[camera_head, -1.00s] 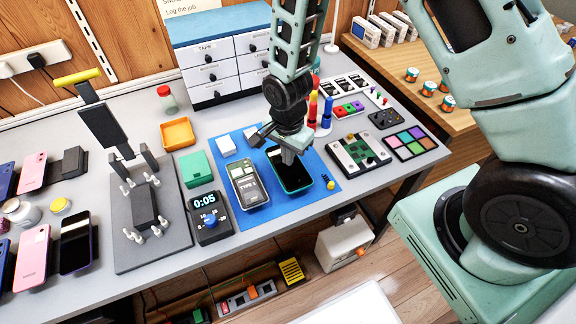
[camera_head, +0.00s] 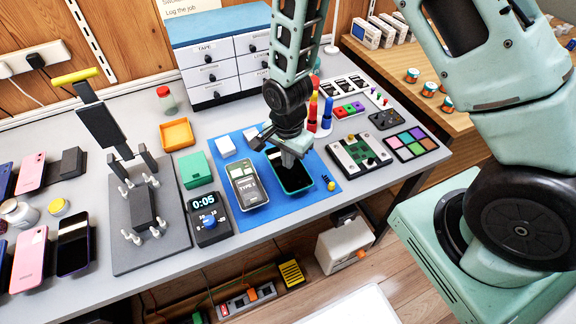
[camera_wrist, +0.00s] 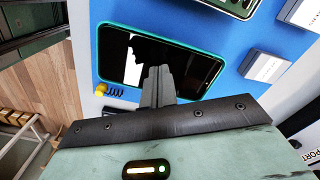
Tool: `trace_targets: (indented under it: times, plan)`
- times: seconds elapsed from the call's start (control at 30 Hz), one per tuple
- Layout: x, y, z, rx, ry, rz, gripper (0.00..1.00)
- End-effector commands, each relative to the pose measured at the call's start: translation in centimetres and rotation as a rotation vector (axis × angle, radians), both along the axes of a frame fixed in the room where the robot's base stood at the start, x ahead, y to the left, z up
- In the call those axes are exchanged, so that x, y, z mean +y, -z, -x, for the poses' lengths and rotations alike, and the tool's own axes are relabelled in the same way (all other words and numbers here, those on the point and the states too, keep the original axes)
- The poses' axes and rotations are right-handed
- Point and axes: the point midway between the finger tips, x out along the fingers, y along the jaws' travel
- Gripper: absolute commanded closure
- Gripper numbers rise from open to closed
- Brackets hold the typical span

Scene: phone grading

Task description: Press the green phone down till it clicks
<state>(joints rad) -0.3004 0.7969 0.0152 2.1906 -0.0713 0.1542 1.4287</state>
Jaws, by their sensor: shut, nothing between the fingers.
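The green phone (camera_head: 291,176) lies screen up on the blue mat (camera_head: 268,209), a green rim around its black screen. In the wrist view the green phone (camera_wrist: 118,50) fills the upper middle, with a bright reflection on its screen. My gripper (camera_head: 288,159) is shut and empty, pointing down over the phone's far half. In the wrist view the closed fingertips (camera_wrist: 158,72) overlap the screen. I cannot tell whether they touch it.
A second phone marked TYPE (camera_head: 246,184) lies left of the green one. A timer (camera_head: 209,218) stands farther left, near a grey press stand (camera_head: 128,262). A yellow-tipped spring piece (camera_head: 331,185) lies just right of the phone. A circuit board tray (camera_head: 359,157) is farther right.

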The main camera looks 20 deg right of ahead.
Motion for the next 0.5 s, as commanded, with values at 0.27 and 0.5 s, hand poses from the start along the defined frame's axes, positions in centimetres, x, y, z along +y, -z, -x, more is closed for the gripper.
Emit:
trace_targets:
  times: [0.27,0.5]
  plan:
    - [0.0,-1.4,0.0,0.0,0.0,0.0,1.0]
    - [0.0,-3.3,0.0,0.001,0.0,0.001,1.0]
